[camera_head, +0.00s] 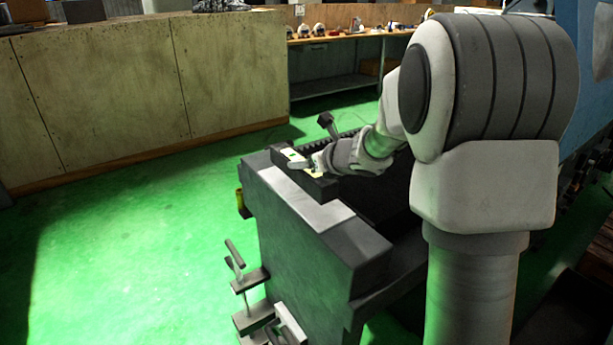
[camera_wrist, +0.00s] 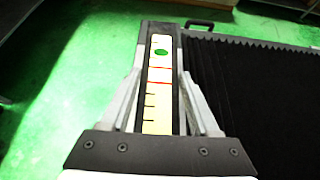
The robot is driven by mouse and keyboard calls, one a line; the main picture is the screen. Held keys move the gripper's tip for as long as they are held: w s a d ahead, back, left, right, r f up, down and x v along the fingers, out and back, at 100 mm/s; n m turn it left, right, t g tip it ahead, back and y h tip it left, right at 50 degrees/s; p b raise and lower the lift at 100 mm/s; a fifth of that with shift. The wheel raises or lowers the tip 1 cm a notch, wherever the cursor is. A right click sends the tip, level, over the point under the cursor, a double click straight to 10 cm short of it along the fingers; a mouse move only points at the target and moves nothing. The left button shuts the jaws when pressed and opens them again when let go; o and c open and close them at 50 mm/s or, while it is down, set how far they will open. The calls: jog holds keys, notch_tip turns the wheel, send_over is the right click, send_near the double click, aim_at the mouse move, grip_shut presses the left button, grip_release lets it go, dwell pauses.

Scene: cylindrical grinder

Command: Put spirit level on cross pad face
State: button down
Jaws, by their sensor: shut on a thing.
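The spirit level (camera_head: 319,187) is a dark bar with a pale yellow, marked upper face and a green vial. It also shows in the wrist view (camera_wrist: 161,71), running lengthwise away from my wrist. My gripper (camera_head: 303,166) is shut on it, with one finger on each long side in the wrist view (camera_wrist: 160,90). A pale flat strip (camera_head: 305,206) on top of the dark machine end looks like the cross pad face. The level lies over or on its far part; I cannot tell whether it touches. The level hides part of the strip.
Black ribbed bellows (camera_wrist: 255,85) lie right of the level. A lever with a dark knob (camera_head: 326,121) stands just behind it. Clamp-like handles (camera_head: 250,280) stick out at the machine's lower left. Green floor (camera_head: 120,240) is open at left; a wooden cabinet (camera_head: 140,85) stands behind.

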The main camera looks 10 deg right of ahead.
jog(key=shift+f+b, duration=0.45)
jog(key=shift+f, duration=1.15)
jog(key=shift+c, duration=0.6)
grip_release()
jog(key=shift+f, duration=0.15)
jog(key=shift+s, duration=0.1)
